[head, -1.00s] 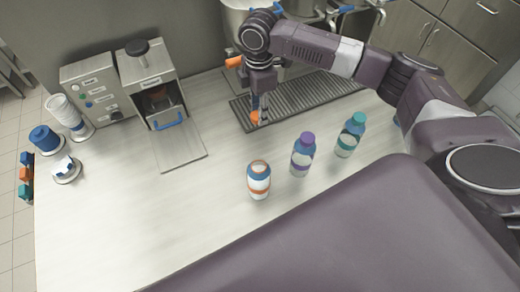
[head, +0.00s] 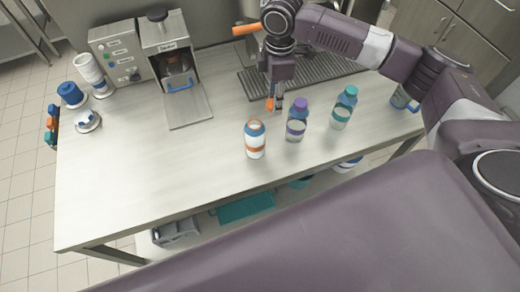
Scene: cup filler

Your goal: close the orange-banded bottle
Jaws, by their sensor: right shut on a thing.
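My left gripper is not in view.
Close right of the bottle stand a purple-capped bottle (head: 296,122) and a teal-capped bottle (head: 344,108). A grey machine (head: 165,50) with an open flap stands at the back left. A dark drip grate (head: 330,72) lies behind my gripper. The table (head: 130,185) is clear at front left.

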